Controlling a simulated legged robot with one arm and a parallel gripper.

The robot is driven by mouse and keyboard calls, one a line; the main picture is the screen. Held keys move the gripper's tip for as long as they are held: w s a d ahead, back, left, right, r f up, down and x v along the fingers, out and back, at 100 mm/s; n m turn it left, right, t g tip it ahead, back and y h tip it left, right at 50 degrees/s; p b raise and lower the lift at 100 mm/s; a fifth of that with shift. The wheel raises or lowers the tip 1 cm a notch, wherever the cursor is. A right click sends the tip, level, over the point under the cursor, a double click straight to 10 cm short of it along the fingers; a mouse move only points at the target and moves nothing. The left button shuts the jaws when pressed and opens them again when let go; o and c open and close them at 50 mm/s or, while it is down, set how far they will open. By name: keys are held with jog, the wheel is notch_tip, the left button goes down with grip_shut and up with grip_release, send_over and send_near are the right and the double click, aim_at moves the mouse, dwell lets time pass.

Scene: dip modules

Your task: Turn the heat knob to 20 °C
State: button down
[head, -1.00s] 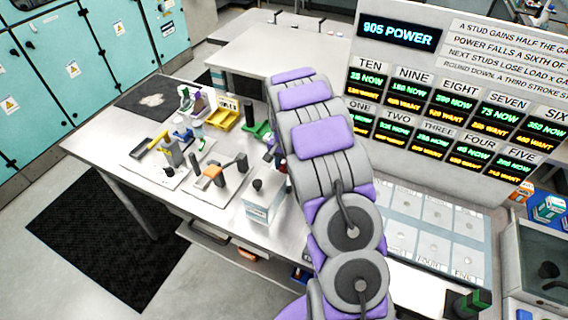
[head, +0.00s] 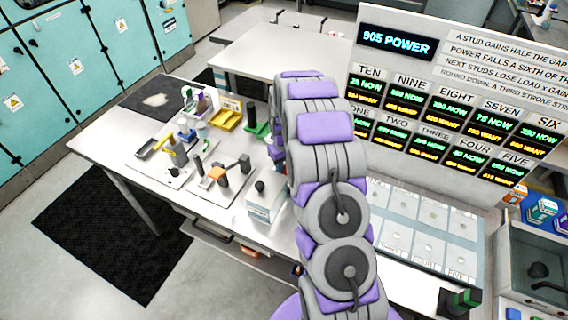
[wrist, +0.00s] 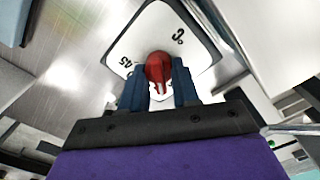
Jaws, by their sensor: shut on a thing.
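The red heat knob (wrist: 158,66) shows in the wrist view at the middle of a white dial plate (wrist: 138,38). The plate carries dark markings, with "°C" and "45" legible; other markings and the knob's pointer setting cannot be read. My gripper (wrist: 159,84) has its two dark blue fingers on either side of the knob and is shut on it. In the head view my arm hides the gripper and the knob.
In the head view, a white table (head: 112,158) holds several small tools on plates, a yellow bin (head: 228,118) and a white box (head: 265,206). A display board (head: 440,60) stands at the right, with a pale panel (head: 402,232) below it.

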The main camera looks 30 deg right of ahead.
jog(key=n+p, duration=0.1)
jog(key=n, duration=0.4)
jog(key=shift+a+r+n, duration=0.1)
jog(key=shift+a+n, duration=0.05)
jog(key=shift+n, duration=2.35)
jog(key=c, duration=0.8)
grip_release()
jog(key=shift+c, duration=0.2)
notch_tip(320, 180, up, 17)
jog(key=p, duration=0.1)
jog(key=shift+r, duration=0.1)
